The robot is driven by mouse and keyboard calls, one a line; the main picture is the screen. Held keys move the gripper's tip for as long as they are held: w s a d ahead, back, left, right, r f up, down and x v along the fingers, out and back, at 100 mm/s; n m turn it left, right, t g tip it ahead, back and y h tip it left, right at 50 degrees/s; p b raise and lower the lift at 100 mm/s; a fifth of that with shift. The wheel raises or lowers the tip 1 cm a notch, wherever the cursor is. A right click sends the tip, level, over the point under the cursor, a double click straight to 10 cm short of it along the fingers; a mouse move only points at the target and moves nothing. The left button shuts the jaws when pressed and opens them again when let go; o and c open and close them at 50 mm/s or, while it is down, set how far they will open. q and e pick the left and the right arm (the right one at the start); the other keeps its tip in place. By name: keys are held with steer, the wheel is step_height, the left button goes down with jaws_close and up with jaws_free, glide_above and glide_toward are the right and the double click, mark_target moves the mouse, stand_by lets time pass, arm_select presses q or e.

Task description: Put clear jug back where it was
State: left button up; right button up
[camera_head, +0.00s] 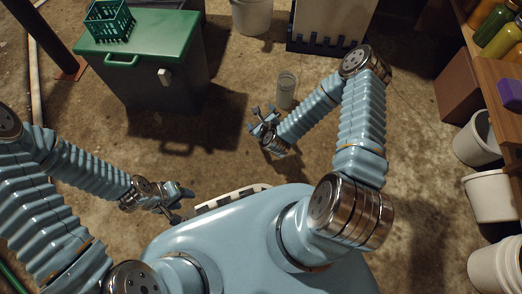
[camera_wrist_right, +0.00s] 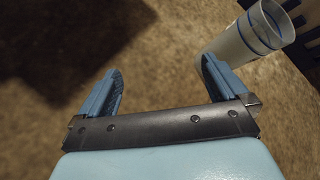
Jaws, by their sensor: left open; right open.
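The clear jug (camera_head: 286,91) stands on the concrete floor just beyond my right gripper. In the right wrist view the jug (camera_wrist_right: 243,38) is a translucent cup shape with blue bands, at the upper right, outside the right-hand finger. My right gripper (camera_head: 260,118) is open, and nothing is between its fingers (camera_wrist_right: 160,88). The jug appears apart from the fingers. My left gripper (camera_head: 184,202) is open and empty, low at the left beside my base.
A dark chest with a green lid (camera_head: 150,40) stands at the upper left, with a green basket (camera_head: 108,20) on it. A white bucket (camera_head: 251,16) and a pale panel with a dark slotted base (camera_head: 330,22) are at the back. White buckets (camera_head: 490,196) and a wooden shelf (camera_head: 497,75) line the right.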

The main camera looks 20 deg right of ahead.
steer(key=s+a+n+g+y, duration=0.35)
steer(key=s+a+n, duration=0.35)
steer(key=n, duration=0.6)
steer(key=s+a+r+n+g+y, duration=0.1)
steer(key=s+n+g, duration=0.2)
steer(key=s+n, duration=0.3)
steer(key=s+a+r+n+g+y, duration=0.1)
steer(key=s+a+n+g, duration=0.1)
steer(key=s+n, duration=0.4)
steer(key=n+g, duration=0.1)
steer(key=n, duration=0.3)
steer(key=shift+s+a+r+g, duration=0.3)
steer(key=shift+r+g, duration=0.05)
steer(key=shift+r, duration=0.1)
step_height(320, 180, up, 14)
steer(key=p, duration=1.4)
steer(key=shift+s+a+f, duration=0.15)
steer(key=shift+a+f, duration=0.1)
steer(key=shift+a, duration=0.05)
